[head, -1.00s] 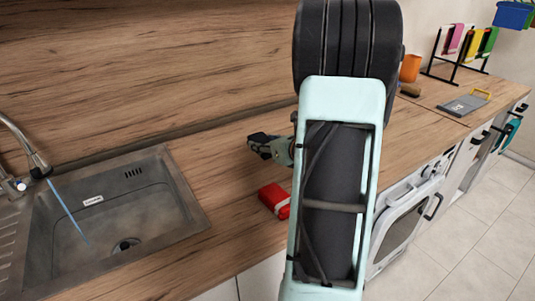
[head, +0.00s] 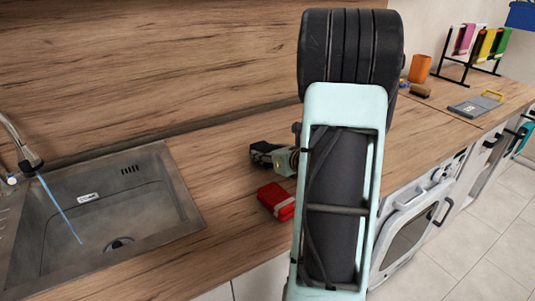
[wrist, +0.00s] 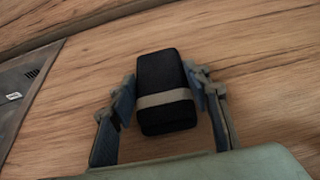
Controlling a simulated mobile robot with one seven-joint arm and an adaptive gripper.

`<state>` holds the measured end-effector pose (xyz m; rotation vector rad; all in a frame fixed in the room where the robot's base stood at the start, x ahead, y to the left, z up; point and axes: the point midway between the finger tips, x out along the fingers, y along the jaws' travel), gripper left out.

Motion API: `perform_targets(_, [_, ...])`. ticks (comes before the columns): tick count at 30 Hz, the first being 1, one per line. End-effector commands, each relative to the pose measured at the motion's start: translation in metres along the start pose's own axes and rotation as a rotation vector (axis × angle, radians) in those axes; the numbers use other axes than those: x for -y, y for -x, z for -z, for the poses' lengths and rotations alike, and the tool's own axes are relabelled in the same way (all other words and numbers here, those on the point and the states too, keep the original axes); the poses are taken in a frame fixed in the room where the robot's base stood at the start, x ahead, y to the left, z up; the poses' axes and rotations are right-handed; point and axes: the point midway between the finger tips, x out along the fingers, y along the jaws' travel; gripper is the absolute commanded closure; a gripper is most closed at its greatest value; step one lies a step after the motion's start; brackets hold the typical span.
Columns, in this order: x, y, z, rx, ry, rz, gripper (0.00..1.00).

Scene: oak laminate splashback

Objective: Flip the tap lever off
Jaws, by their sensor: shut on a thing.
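The tap (head: 14,138) is at the left edge of the head view, and a blue stream of water (head: 60,208) runs from its spout into the sink (head: 185,215). A small white and blue part, possibly the lever (head: 11,180), shows below the spout at the picture edge; its position is unclear. My gripper (head: 262,153) is above the counter, well right of the sink. In the wrist view its fingers (wrist: 163,98) are shut on a black block with a grey band (wrist: 165,75). My arm hides part of the gripper in the head view.
A red block (head: 275,200) lies on the counter just in front of my gripper. An orange cup (head: 420,68), a brown item (head: 420,91) and a grey board (head: 476,106) stand farther right. The wooden splashback (head: 150,70) rises behind. Counter between sink and gripper is clear.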

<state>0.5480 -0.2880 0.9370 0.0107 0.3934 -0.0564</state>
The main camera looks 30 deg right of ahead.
Motion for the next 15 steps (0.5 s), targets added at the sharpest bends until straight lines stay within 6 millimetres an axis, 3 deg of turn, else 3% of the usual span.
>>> perform_targets(6, [0.0000, -0.0017, 0.0038, 0.000, 0.000, 0.000, 0.80])
perform_targets(7, [0.0000, -0.0013, 0.0029, 0.000, 0.000, 0.000, 0.54])
perform_targets(8, [0.0000, -0.0011, 0.0023, 0.000, 0.000, 0.000, 0.50])
perform_targets(15, [0.0001, -0.0010, 0.0023, 0.000, 0.000, 0.000, 0.49])
